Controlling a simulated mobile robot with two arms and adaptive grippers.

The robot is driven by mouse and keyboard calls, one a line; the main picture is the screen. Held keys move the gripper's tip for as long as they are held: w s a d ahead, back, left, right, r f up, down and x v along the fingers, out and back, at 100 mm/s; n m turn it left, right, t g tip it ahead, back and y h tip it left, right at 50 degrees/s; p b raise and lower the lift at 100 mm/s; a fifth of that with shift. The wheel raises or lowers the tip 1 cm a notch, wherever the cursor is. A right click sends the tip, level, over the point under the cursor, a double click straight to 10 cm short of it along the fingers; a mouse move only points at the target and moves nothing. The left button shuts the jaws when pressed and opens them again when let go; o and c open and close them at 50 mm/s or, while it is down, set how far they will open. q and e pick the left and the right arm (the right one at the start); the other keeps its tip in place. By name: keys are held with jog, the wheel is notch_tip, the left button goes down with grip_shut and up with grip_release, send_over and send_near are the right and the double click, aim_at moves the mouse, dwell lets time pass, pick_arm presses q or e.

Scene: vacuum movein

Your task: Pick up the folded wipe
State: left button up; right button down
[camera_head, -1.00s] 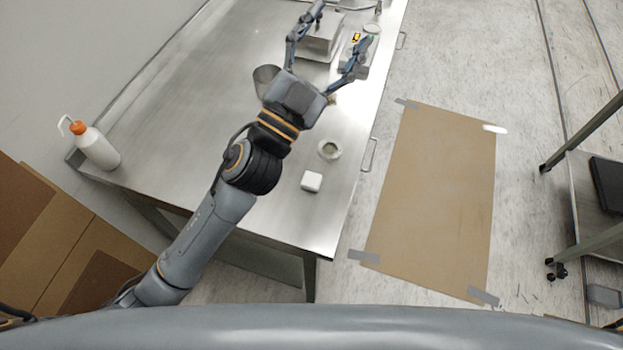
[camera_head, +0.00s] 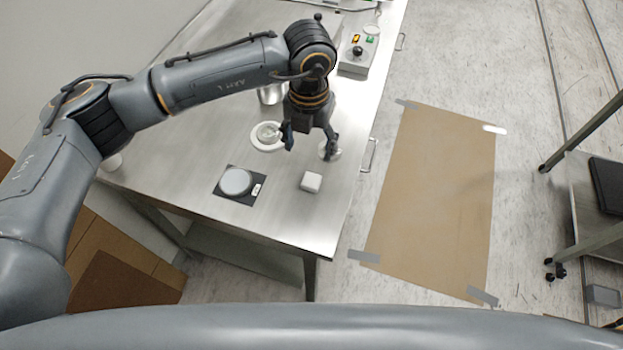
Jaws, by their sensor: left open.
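The folded wipe (camera_head: 311,182) is a small white square block lying flat on the steel table, near its right front part. My left gripper (camera_head: 309,149) points down just behind the wipe, with its two fingers spread apart and nothing visible between them. The wipe is in front of the fingers in the picture and looks apart from them. The height of the fingertips above the table is hard to tell. My right gripper does not show.
A dark square mat with a grey disc (camera_head: 236,181) lies left of the wipe. A white round dish (camera_head: 263,137), a metal cup (camera_head: 270,95) and a small dish partly behind a finger are near the gripper. A control box (camera_head: 357,57) stands farther back. The table's front edge is close.

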pick_arm(q)
jog(key=p, duration=0.1)
send_over(311, 180)
notch_tip(311, 180, down, 6)
jog(key=shift+a+f, duration=0.1)
jog(key=shift+f, duration=0.05)
notch_tip(311, 180, down, 4)
jog(key=p, duration=0.3)
jog(key=shift+f, duration=0.7)
jog(key=c, duration=1)
